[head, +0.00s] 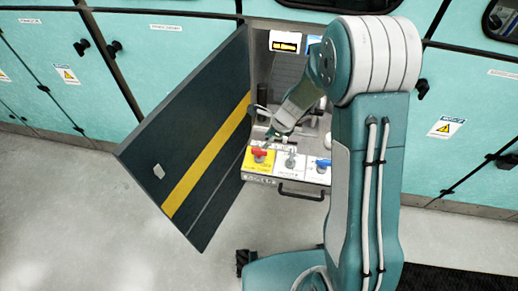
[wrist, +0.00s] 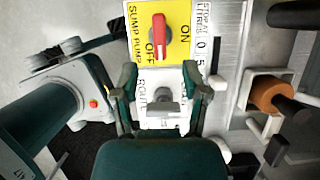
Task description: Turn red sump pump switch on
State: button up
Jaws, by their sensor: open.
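The red sump pump switch (head: 260,154) sits on a yellow plate at the left end of the panel inside the open cabinet. In the wrist view the red switch (wrist: 159,36) is near the top centre, on the yellow plate (wrist: 176,14) with ON and OFF lettering. Its handle lies along the picture's vertical, its lower end by the word OFF. My gripper (wrist: 162,90) is open and empty, below the red switch in the wrist view. Its fingers stand either side of a grey switch (wrist: 164,98) on a white plate; contact cannot be told.
A blue switch (head: 323,163) is at the panel's right end. The open cabinet door (head: 190,140) with a yellow stripe stands left of my arm. An orange-brown cylinder (wrist: 272,95) in a bracket stands right of my gripper. A black handle (head: 300,191) projects below the panel.

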aim_at(259, 149)
jog(key=x, duration=0.7)
jog(key=shift+a+f, duration=0.2)
jog(key=shift+f, duration=0.05)
grip_shut()
